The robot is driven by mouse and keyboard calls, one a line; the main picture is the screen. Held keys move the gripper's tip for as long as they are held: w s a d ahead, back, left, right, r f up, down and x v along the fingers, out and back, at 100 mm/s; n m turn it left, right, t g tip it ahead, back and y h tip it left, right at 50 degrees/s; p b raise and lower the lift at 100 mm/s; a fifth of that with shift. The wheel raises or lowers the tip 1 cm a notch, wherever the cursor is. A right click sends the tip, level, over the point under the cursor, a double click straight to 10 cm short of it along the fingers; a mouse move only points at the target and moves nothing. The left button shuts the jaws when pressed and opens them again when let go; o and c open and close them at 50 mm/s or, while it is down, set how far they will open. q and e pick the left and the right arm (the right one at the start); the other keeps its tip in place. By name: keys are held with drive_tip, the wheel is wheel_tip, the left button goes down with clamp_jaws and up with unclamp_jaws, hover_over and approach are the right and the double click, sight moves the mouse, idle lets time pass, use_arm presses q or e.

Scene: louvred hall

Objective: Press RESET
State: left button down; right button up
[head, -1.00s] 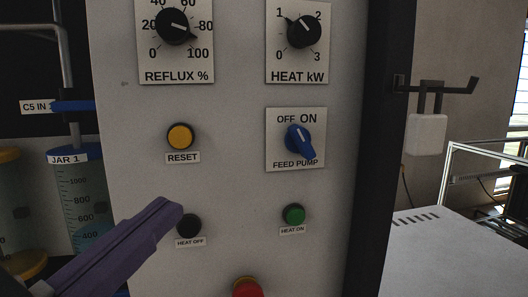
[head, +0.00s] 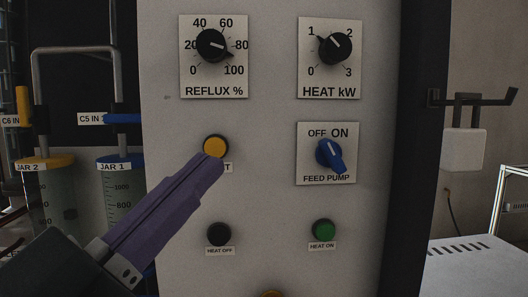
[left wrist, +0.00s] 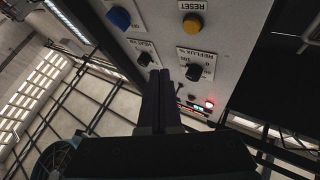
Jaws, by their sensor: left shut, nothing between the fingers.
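The RESET button (head: 215,146) is a yellow round cap in a dark collar on the pale panel (head: 270,205). Its label is mostly covered by my left gripper (head: 214,166), whose purple fingers are shut and empty. In the head view the fingertips overlap the button's lower edge; I cannot tell whether they touch it. In the left wrist view the panel appears upside down, with the yellow button (left wrist: 192,23) upper right of the shut fingers (left wrist: 160,76) and visibly apart from them in that picture. My right gripper is not in view.
Around the button are the REFLUX knob (head: 212,45), HEAT knob (head: 335,48), blue FEED PUMP switch (head: 330,155), black HEAT OFF button (head: 219,234) and green HEAT ON button (head: 324,230). Blue-lidded JAR 1 (head: 121,190) stands left of the panel. A dark post borders its right side.

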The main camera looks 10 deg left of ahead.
sight(215, 148)
use_arm(q)
drive_tip(key=w+a+b, duration=0.1)
drive_tip(key=w, duration=0.5)
drive_tip(key=shift+a+b, duration=0.35)
drive_tip(key=shift+a, duration=0.05)
drive_tip(key=shift+w, duration=0.1)
idle(1.6)
drive_tip(key=shift+w+a, duration=0.1)
drive_tip(key=shift+w, duration=0.2)
drive_tip(key=shift+w+a, duration=0.1)
drive_tip(key=shift+w, duration=0.3)
idle(0.5)
drive_tip(key=shift+s, duration=0.15)
drive_tip(key=shift+s+d, duration=0.25)
drive_tip(key=shift+s, duration=0.4)
drive_tip(key=shift+p, duration=0.3)
